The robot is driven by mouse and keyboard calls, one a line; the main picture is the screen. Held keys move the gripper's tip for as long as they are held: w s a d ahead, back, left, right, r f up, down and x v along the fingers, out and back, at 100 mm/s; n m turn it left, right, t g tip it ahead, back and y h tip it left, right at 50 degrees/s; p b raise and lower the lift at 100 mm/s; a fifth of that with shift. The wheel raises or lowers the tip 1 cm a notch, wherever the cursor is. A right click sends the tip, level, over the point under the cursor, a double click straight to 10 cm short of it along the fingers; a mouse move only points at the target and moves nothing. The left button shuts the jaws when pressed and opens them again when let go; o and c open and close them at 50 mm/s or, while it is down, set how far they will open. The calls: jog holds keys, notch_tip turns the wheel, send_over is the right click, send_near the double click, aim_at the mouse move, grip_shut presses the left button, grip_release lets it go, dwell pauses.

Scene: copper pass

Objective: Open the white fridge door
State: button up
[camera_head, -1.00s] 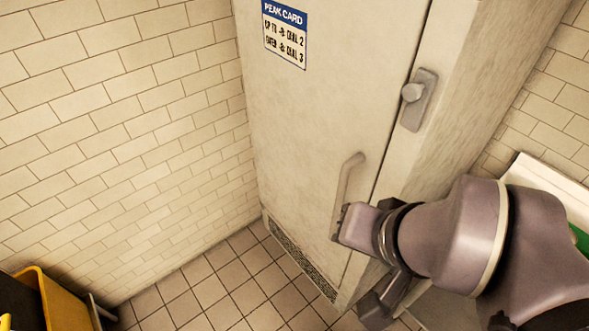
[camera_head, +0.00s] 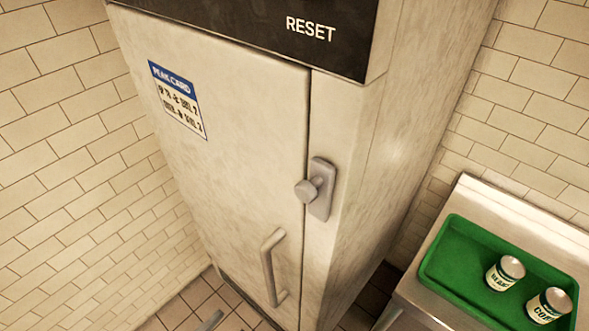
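The white fridge (camera_head: 375,170) stands in the corner, with its door (camera_head: 225,150) facing the lower left. The door looks shut, flush with the frame along a thin dark seam. A grey vertical bar handle (camera_head: 268,268) sits low on the door near its right edge. A grey latch with a round knob (camera_head: 315,190) is mounted on the frame just right of the seam, above the handle. My gripper is not in view, and nothing is seen touching the handle.
A steel counter (camera_head: 500,205) at the right holds a green tray (camera_head: 455,262) with two labelled cans (camera_head: 505,273). Tiled walls enclose the fridge. A small grey piece at the bottom edge is too cropped to identify. Some tiled floor shows in front of the door.

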aim_at(265, 270)
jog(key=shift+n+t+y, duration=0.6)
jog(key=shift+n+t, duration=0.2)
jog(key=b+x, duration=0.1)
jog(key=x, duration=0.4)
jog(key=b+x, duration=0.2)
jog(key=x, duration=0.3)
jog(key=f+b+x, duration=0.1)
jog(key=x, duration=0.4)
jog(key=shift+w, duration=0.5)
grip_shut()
